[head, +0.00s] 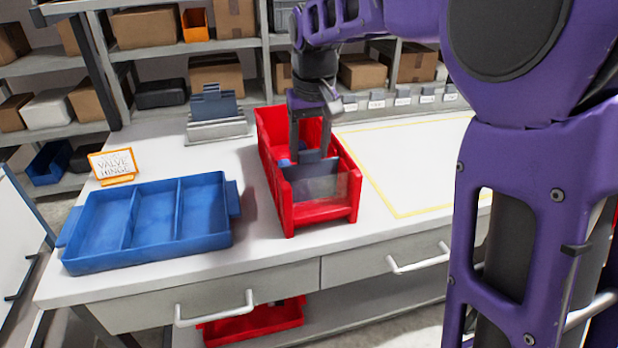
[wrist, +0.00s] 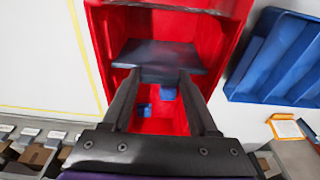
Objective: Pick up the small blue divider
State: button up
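The small blue divider (head: 310,170) is a dark blue plate with a narrower tab. It is inside or over the red bin (head: 345,205), tilted and crosswise, behind the bin's clear front panel. In the wrist view, the divider (wrist: 160,60) lies just beyond my fingertips. My gripper (wrist: 158,82) reaches down into the bin, and its two fingers stand against both sides of the tab, with no clear gap. My gripper also shows in the head view (head: 309,145). The divider's lower edge is hidden, so I cannot tell whether it touches the bin.
Small blue pieces (wrist: 145,110) lie on the bin floor. A blue three-compartment tray (head: 180,215) and a "VALVE HINGE" sign (head: 113,165) are left. A grey rack (head: 217,130) holds another blue divider (head: 214,104). A yellow-outlined area (head: 420,150) right of the bin is clear.

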grip_shut()
jog(key=shift+r, duration=0.1)
